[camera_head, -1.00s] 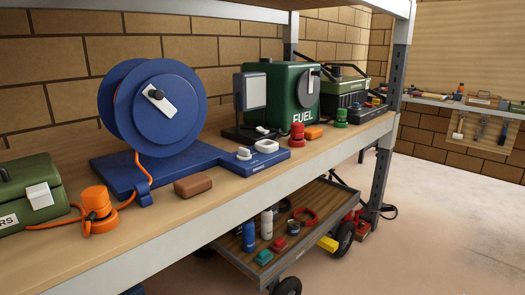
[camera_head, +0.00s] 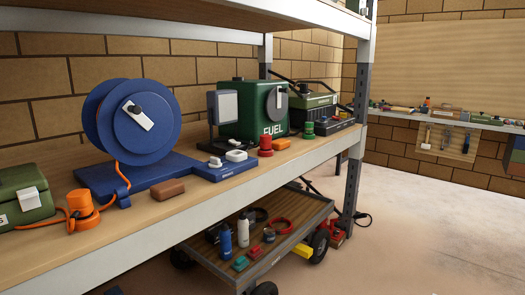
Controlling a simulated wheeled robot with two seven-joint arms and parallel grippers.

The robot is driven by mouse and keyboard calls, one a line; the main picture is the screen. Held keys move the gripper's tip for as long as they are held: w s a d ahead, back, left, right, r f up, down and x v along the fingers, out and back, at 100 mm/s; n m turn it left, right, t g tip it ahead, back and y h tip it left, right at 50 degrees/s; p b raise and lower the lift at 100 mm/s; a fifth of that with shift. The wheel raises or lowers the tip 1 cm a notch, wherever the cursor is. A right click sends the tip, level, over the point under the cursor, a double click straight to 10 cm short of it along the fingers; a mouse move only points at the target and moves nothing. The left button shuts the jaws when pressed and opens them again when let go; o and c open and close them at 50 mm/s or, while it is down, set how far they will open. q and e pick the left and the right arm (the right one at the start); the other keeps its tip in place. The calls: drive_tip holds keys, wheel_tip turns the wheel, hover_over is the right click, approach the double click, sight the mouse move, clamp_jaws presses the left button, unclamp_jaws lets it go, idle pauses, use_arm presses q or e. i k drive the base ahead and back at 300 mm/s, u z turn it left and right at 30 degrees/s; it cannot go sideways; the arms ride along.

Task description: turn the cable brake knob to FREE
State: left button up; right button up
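The blue cable reel (camera_head: 146,122) stands on its long blue base (camera_head: 160,171) on the workbench shelf. A white crank with a black grip (camera_head: 134,109) is on the reel's face. At the right end of the base are a small round white knob (camera_head: 215,162) and a white ring-like part (camera_head: 236,156). I cannot tell which of these is the cable brake knob, and the lettering near them is too small to read. An orange cable (camera_head: 120,171) runs from the reel to an orange plug (camera_head: 82,208). Neither gripper is in view.
A brown block (camera_head: 168,190) lies before the base. A green FUEL can (camera_head: 248,110), a red fitting (camera_head: 265,146) and a green box (camera_head: 24,195) share the shelf (camera_head: 135,225). A cart (camera_head: 225,263) stands underneath. Open floor (camera_head: 430,230) lies to the right.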

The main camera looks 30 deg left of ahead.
sight(215, 162)
drive_tip(key=z, duration=0.2)
drive_tip(key=i, duration=0.95)
drive_tip(key=u, duration=0.3)
